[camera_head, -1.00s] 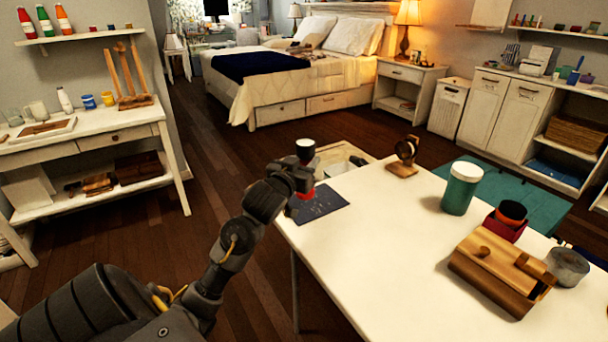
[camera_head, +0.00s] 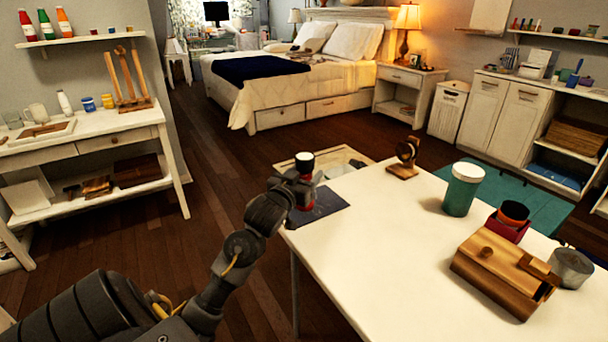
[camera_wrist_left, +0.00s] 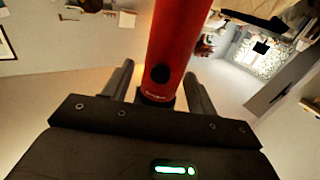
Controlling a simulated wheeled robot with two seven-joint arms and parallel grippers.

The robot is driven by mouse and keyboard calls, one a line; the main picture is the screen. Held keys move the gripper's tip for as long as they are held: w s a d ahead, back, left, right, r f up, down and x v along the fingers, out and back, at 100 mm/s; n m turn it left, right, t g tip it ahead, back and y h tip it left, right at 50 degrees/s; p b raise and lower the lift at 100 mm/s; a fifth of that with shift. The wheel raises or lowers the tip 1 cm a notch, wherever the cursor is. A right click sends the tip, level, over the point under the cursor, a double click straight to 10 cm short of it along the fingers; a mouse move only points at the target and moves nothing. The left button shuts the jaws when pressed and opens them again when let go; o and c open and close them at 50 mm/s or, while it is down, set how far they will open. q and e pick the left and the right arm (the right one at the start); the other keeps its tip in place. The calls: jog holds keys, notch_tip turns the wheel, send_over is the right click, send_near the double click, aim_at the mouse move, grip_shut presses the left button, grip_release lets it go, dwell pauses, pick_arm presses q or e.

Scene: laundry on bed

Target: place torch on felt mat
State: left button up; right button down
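The torch, red with a dark and white head, is upright in my left gripper; its head (camera_head: 304,160) shows in the head view. In the left wrist view the red barrel (camera_wrist_left: 180,45) stands between the two fingers. The dark felt mat (camera_head: 328,203) lies flat there, partly hidden by gripper and torch. The torch's lower end is over the mat's left part; I cannot tell whether it touches. My right gripper is not in view.
A brown wooden stand (camera_head: 404,158) is behind the mat. A green jar (camera_head: 461,190), a red container (camera_head: 508,221), a wooden box (camera_head: 500,275) and a grey tin (camera_head: 570,268) stand on the table's right. The table's middle is clear.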

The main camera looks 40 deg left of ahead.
pick_arm(q)
jog(key=shift+r, duration=0.2)
jog(key=v, duration=1.2)
jog(key=shift+p, duration=0.45)
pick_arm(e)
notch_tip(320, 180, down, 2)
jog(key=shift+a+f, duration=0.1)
